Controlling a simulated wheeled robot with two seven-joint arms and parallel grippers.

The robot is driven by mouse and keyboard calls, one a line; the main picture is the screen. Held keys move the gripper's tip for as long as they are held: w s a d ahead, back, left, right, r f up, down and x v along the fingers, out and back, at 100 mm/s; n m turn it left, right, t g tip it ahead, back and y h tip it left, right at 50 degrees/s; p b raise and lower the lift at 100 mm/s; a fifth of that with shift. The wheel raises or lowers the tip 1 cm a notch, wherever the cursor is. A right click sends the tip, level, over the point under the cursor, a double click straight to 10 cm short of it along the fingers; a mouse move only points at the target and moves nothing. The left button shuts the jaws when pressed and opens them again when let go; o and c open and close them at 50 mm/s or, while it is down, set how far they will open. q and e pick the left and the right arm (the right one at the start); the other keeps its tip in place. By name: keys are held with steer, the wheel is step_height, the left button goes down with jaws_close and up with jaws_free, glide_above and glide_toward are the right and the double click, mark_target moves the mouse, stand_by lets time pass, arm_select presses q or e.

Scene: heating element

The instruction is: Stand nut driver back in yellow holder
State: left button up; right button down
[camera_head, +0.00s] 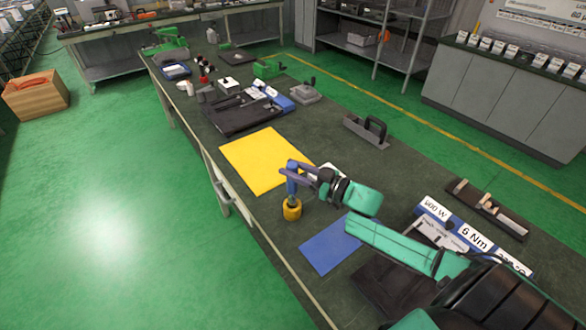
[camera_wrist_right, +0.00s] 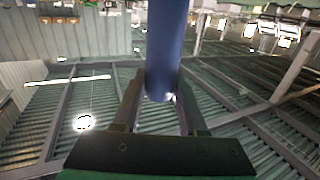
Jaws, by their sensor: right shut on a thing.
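The nut driver (camera_head: 292,186) has a blue handle and stands about upright, with a short grey shaft below. Its lower end meets the top of the small round yellow holder (camera_head: 292,211) on the bench. I cannot tell how deep the shaft sits in it. My right gripper (camera_head: 293,165) is shut on the upper part of the blue handle. The right wrist view shows the blue handle (camera_wrist_right: 166,45) between the two fingers; the holder is not visible there. My left gripper is not in view.
A yellow mat (camera_head: 262,160) lies behind the holder and a blue mat (camera_head: 328,245) in front, to its right. A blue rack with labels (camera_head: 468,236) lies right of my forearm. A grey tray with a black handle (camera_head: 368,131) stands farther back. The bench edge is close left of the holder.

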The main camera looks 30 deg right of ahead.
mark_target(297, 186)
steer(key=shift+r, duration=0.15)
steer(key=shift+f+b, duration=2.1)
steer(key=shift+f, duration=1)
steer(key=shift+c, duration=1.9)
jaws_free()
steer(key=shift+f, duration=0.1)
steer(key=shift+s, duration=0.1)
steer(key=shift+s+d, duration=0.2)
steer(key=shift+s, duration=0.05)
steer(key=v, duration=1.3)
steer(key=shift+s+d, duration=0.2)
steer(key=shift+s, duration=0.15)
